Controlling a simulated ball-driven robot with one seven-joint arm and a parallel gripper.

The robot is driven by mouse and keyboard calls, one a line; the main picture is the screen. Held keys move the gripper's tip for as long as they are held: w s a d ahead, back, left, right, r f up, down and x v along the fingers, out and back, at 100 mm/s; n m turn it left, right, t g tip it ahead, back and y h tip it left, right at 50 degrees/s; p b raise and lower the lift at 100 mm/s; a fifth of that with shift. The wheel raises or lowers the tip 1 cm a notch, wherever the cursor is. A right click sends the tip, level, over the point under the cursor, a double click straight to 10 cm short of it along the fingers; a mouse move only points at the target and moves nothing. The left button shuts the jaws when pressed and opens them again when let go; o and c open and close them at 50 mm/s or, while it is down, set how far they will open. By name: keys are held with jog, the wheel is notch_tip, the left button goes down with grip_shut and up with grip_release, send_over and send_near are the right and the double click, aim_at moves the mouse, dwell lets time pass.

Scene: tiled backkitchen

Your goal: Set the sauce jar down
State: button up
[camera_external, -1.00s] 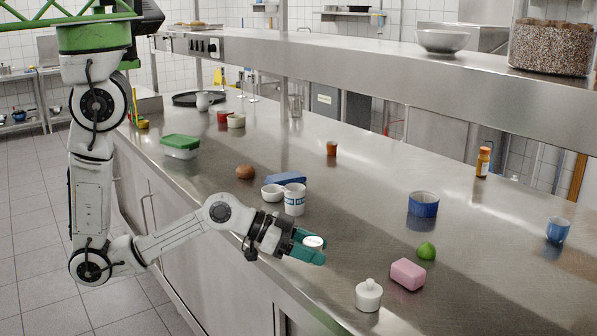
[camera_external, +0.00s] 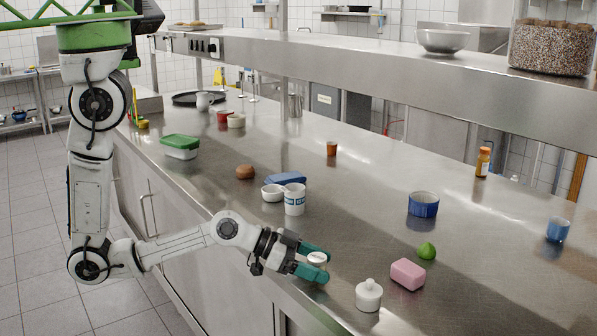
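The sauce jar (camera_external: 317,259) is a small jar with a pale lid, upright near the front edge of the steel counter (camera_external: 375,205). My gripper (camera_external: 315,261) has its two green fingers on either side of the jar and looks shut on it. The lower finger hides part of the jar's body. The jar is low over the counter; I cannot tell if its base touches.
A white lidded pot (camera_external: 368,296) stands close to the right of the jar, with a pink block (camera_external: 407,274) and a green lime (camera_external: 426,251) beyond. A white-and-blue mug (camera_external: 294,199) stands behind my gripper. The counter between mug and blue ramekin (camera_external: 423,204) is clear.

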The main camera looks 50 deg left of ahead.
jog(key=shift+o, duration=0.2)
jog(key=b+v, duration=0.2)
jog(key=v, duration=0.8)
jog(key=shift+s+a, duration=0.25)
jog(key=shift+s, duration=0.2)
jog(key=shift+f, duration=0.15)
